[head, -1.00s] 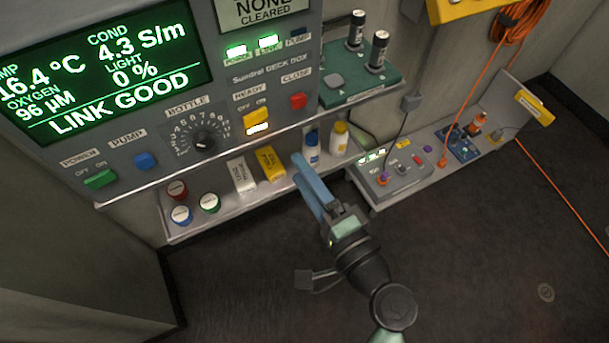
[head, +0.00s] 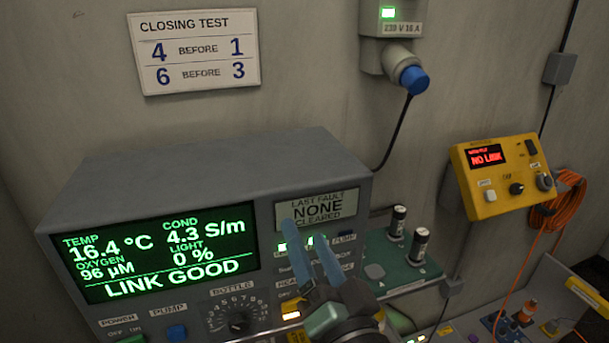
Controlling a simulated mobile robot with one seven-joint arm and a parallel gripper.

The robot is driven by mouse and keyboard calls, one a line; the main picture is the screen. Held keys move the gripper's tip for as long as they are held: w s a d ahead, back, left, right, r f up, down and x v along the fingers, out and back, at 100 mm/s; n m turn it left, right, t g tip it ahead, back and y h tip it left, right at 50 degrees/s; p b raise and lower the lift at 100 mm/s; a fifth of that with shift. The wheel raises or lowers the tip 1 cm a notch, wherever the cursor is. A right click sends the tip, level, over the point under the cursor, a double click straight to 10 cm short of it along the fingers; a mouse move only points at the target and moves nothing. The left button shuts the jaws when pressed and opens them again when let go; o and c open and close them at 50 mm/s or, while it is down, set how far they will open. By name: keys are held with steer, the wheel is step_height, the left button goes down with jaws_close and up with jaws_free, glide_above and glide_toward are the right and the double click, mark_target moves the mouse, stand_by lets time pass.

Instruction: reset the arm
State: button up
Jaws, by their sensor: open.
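My gripper (head: 307,243) is in the lower middle of the head view, with its two blue fingers pointing up and apart. It is open and nothing shows between the fingers. It is in front of the grey deck box (head: 215,165) and hides part of its small buttons and labels. The deck box's green screen (head: 155,250) reads LINK GOOD, and its small display (head: 317,210) reads LAST FAULT NONE CLEARED.
A green shelf (head: 385,255) with two dark cylinders is right of my gripper. A yellow box (head: 500,175) reading NO LINK hangs on the right wall beside an orange cable coil (head: 563,205). A blue plug (head: 413,80) and a closing test sign (head: 197,50) are above.

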steer(key=s+r+n+t+h+p, duration=0.1)
steer(key=s+r+n+t+h, duration=0.1)
steer(key=r, duration=1.4)
steer(key=s+r+n+t+h, duration=0.3)
steer(key=s+r+t, duration=0.3)
steer(key=r, duration=1.1)
steer(key=s+h, duration=0.1)
steer(key=s, duration=0.2)
steer(key=shift+a+r+t+p, duration=0.15)
steer(key=shift+a+t+p, duration=0.2)
steer(key=shift+a+t, duration=0.05)
